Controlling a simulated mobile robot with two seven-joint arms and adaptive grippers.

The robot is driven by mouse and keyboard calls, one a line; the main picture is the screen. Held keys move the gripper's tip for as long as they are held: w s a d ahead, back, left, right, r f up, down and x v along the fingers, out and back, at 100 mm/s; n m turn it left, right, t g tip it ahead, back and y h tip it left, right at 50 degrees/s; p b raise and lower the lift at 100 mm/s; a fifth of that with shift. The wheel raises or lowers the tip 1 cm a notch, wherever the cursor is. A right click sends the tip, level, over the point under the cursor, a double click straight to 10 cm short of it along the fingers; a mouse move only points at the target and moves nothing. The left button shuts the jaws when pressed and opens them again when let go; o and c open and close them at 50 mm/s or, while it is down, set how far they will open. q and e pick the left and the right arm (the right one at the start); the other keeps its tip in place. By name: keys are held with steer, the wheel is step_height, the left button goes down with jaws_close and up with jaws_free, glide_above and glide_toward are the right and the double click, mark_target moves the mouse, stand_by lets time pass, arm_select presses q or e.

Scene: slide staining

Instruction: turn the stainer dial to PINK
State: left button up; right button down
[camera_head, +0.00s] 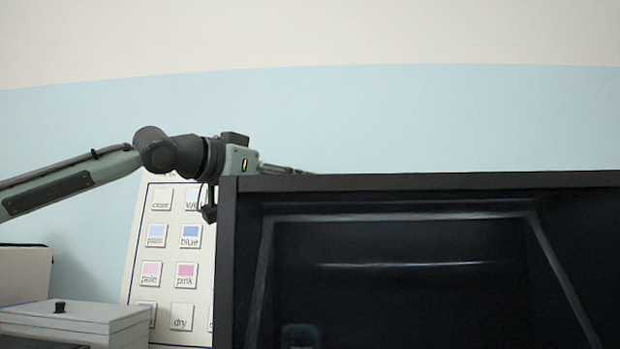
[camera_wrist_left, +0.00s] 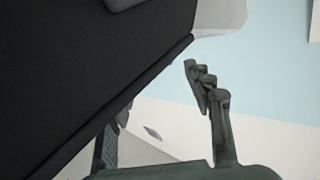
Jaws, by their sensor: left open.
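A pale panel (camera_head: 170,215) with colour swatches and labels stands at centre left in the head view. Its readable labels include blue, pink (camera_head: 187,275), pale and dry. I cannot make out a dial or pointer in either view. My left arm comes in from the left above the panel. My left gripper (camera_wrist_left: 155,95) is open, with nothing seen between its fingers in the wrist view. In the head view its fingers are mostly hidden behind the top edge of a dark box. My right gripper is not in view.
The large dark open-fronted box (camera_head: 228,270) fills the lower right of the head view and covers the panel's right side. A white lidded box (camera_head: 110,322) with a black knob (camera_head: 60,306) stands at lower left. Above is bare wall.

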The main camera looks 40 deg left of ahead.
arm_select(q)
steer(key=w, duration=0.4)
steer(key=shift+w+d, duration=0.3)
steer(key=shift+w, duration=0.1)
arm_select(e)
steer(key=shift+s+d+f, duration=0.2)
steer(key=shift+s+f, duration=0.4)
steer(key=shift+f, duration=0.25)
arm_select(q)
steer(key=c, duration=1.2)
